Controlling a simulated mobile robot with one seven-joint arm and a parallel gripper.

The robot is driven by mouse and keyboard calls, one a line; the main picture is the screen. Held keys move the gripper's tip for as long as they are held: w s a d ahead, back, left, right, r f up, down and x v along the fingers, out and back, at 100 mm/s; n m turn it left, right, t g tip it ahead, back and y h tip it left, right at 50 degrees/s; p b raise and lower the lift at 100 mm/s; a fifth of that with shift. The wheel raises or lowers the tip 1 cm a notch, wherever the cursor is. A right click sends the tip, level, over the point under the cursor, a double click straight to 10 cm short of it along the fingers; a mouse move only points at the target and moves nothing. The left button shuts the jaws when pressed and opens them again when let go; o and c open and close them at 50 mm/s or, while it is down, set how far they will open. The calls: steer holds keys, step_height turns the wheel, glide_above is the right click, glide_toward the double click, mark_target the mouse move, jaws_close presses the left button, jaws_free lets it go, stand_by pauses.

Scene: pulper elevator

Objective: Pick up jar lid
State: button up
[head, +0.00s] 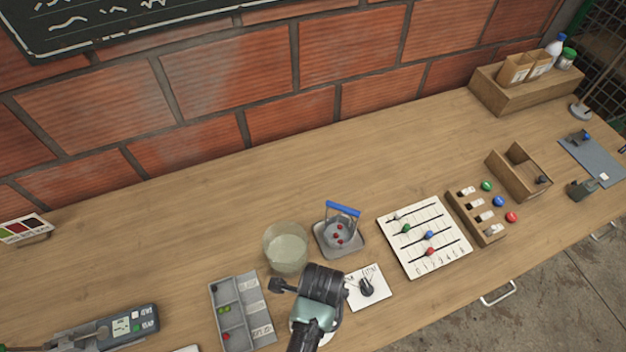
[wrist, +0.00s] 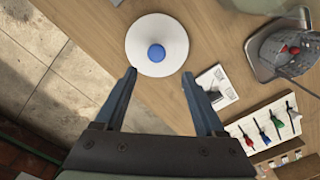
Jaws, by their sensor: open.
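The jar lid is a round white disc (wrist: 140,50) with a blue knob in its middle, lying on the wooden table near its edge in the wrist view. My gripper (wrist: 159,74) is open and empty, its two fingertips on either side of the lid's lower part in the picture. I cannot tell the height between fingertips and lid. In the head view a sliver of the white lid (head: 328,338) shows beside my arm, which hides the rest.
A glass jar (head: 287,252) stands behind my arm, beside a grey tray with a blue-handled basket (head: 340,230). A knob card (head: 368,288), a slider board (head: 424,237) and a grey compartment tray (head: 235,315) are close by. The table's back middle is clear.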

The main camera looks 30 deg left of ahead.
steer(key=f, duration=0.3)
steer(key=a+f+p, duration=0.1)
steer(key=f, duration=0.1)
steer(key=shift+s, duration=0.4)
steer(key=shift+f, duration=0.5)
steer(key=shift+c, duration=0.2)
jaws_close()
